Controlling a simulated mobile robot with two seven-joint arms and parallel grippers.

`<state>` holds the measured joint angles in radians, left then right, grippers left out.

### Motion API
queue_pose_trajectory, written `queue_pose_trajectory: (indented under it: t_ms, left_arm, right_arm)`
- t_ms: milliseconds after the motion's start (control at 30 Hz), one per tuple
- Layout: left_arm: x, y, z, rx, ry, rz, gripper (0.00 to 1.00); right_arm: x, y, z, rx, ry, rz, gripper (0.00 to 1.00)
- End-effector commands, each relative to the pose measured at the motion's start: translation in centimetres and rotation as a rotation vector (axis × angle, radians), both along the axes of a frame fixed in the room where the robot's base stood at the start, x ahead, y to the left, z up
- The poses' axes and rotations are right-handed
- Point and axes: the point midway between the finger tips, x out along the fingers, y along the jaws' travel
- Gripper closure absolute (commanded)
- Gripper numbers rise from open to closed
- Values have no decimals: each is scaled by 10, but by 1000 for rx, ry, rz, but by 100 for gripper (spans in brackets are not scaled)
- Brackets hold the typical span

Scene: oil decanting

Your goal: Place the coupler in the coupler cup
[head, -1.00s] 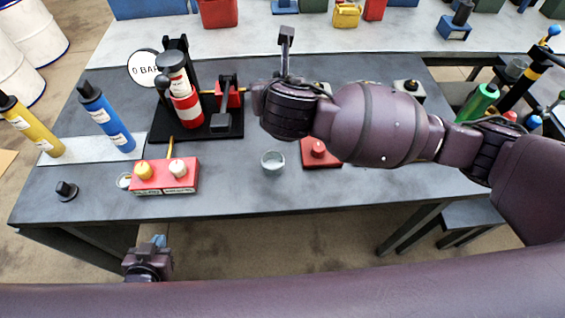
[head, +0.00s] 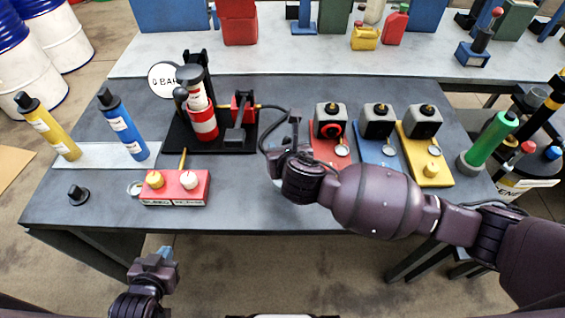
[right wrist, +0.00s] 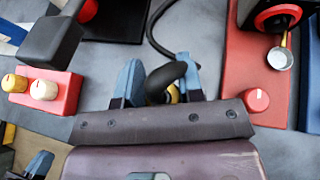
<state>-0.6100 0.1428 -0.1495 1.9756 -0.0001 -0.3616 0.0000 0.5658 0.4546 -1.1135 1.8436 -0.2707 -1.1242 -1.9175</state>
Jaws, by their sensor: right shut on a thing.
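My right gripper (head: 295,135) is over the middle of the bench. A sliver of a clear cup (head: 277,182) shows beside my right wrist in the head view; my arm hides the rest. I cannot tell whether it is the coupler cup. My left gripper (head: 160,256) hangs in front of the bench's front edge; its finger gap is unclear.
The pump stand (head: 202,120) with a gauge stands at the back left. A red block (head: 175,188) with two knobs and a small round dish (head: 134,188) are at the front left. Red, blue and yellow stations (head: 424,165) stand right.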

Motion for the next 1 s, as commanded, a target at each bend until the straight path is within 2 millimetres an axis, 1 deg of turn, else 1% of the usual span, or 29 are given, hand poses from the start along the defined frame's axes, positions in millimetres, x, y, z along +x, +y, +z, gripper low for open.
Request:
queue_pose_trajectory:
  t_ms: [67, 267, 533, 933, 967, 1000]
  left_arm:
    - [1, -1, 0, -1, -2, 0, 100]
    - [2, -1, 0, -1, -3, -1, 100]
    - [2, -1, -4, -2, -5, -1, 100]
    - [3, -1, -2, -2, -7, -2, 100]
    - [3, -1, -2, -2, -7, -2, 100]
    - [3, -1, -2, -2, -7, -2, 100]
  right_arm:
    - [0, 0, -8, 1, -1, -1, 97]
    - [0, 0, -18, 1, 0, 0, 97]
    - [0, 0, -52, 0, 0, -1, 97]
    - [0, 0, -56, 0, -1, 0, 97]
    - [0, 0, -57, 0, -1, -1, 64]
    - [0, 0, -57, 0, -1, -1, 58]
